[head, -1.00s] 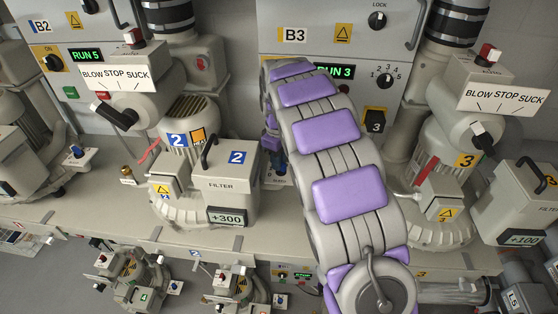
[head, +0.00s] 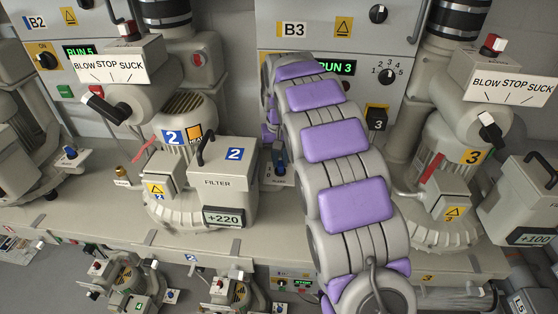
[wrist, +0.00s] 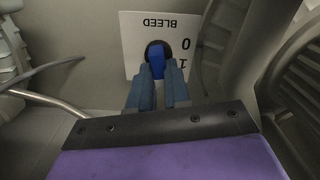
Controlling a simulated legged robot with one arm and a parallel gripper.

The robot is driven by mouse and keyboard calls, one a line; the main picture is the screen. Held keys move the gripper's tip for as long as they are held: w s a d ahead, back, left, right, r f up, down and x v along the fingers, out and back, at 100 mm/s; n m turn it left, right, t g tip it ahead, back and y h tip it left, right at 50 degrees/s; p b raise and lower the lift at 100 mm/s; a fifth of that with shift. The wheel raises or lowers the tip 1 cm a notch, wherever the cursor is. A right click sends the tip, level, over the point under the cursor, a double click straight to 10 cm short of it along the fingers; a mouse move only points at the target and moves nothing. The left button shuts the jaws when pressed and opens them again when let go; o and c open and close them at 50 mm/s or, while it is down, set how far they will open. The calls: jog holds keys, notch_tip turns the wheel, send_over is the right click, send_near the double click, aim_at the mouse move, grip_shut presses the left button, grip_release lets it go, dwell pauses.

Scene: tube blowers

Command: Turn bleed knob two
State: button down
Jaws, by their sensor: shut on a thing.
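The bleed knob (wrist: 156,56) is a small blue handle on a dark round base, on a white plate (wrist: 140,28) marked BLEED, 0 and 1, upside down in the wrist view. My gripper (wrist: 158,76) has its two blue-grey fingers shut on the knob, one on each side. In the head view the bleed plate (head: 270,178) shows beside the filter box (head: 222,188) marked 2, partly hidden by my purple and grey arm. The filter's display reads +220.
Blower 2 (head: 185,140) with its BLEED-side filter stands left of my arm. Blower 3 (head: 448,180) and its filter box (head: 525,205) stand to the right. Cabinet B3 (head: 335,35) is behind. In the wrist view, grey housings flank the plate closely.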

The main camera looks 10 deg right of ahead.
jog(key=shift+d+m+b, duration=0.15)
jog(key=shift+m+b, duration=0.15)
jog(key=shift+m, duration=1.6)
jog(key=c, duration=1.5)
grip_release()
jog(key=shift+c, duration=0.2)
jog(key=o, duration=0.4)
jog(key=shift+w+f, duration=0.1)
jog(key=shift+w, duration=0.2)
jog(key=shift+o, duration=0.3)
jog(key=shift+s, duration=0.25)
